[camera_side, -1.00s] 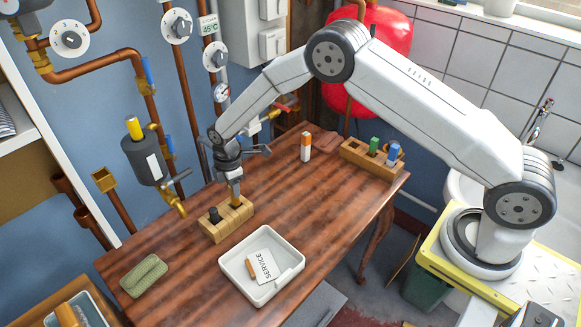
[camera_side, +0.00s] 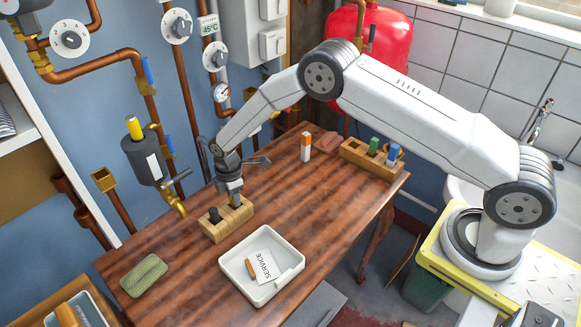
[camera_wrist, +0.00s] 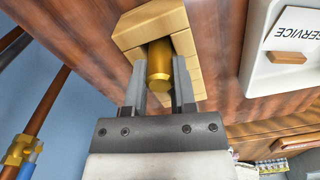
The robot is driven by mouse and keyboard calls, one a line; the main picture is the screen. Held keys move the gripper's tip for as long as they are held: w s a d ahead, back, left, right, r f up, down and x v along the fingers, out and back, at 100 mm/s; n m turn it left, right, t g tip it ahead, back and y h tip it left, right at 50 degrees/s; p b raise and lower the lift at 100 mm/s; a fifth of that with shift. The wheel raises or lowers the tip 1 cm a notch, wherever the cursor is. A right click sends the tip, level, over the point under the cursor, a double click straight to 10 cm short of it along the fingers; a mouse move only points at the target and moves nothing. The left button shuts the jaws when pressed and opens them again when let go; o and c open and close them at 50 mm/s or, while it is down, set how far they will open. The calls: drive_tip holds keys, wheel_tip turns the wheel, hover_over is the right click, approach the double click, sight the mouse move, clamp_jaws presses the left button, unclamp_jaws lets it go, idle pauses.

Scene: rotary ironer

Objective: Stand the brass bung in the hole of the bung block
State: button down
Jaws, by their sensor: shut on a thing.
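The wooden bung block (camera_side: 214,233) stands on the table in the side view, with a dark plug (camera_side: 214,214) in its left part. My gripper (camera_side: 235,202) is low over the block's right part, pointing down. In the wrist view its two fingers (camera_wrist: 160,92) are closed on the sides of the brass bung (camera_wrist: 159,68), a rounded gold piece. The bung lines up with the opening in the block (camera_wrist: 150,19). Its lower end is hidden, so I cannot tell how deep it sits. In the side view the fingers hide the bung.
A white tray (camera_side: 231,268) with a service card is in front of the block. A green pad (camera_side: 144,276) lies to the left. A brass tap (camera_side: 177,206) and pipes are close behind. An orange-and-white piece (camera_side: 306,147) and a wooden rack (camera_side: 361,162) stand at the right.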

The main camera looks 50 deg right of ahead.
drive_tip(key=shift+c, duration=2.1)
unclamp_jaws()
wheel_tip(320, 180, up, 12)
drive_tip(key=shift+r, duration=0.1)
drive_tip(key=s+d+r+m+t, duration=0.1)
drive_tip(key=s+d+r+m, duration=0.1)
drive_tip(key=s+m, duration=0.3)
drive_tip(key=s+d+r+m, duration=0.3)
drive_tip(key=s+d+m, duration=0.2)
drive_tip(key=s, duration=0.7)
drive_tip(key=s+d+r+m+t, duration=0.1)
drive_tip(key=s+d+r+m, duration=0.1)
drive_tip(key=s+m, duration=0.3)
drive_tip(key=s+d, duration=0.1)
drive_tip(key=s, duration=0.3)
drive_tip(key=shift+d+r+t, duration=0.25)
drive_tip(key=shift+t, duration=0.05)
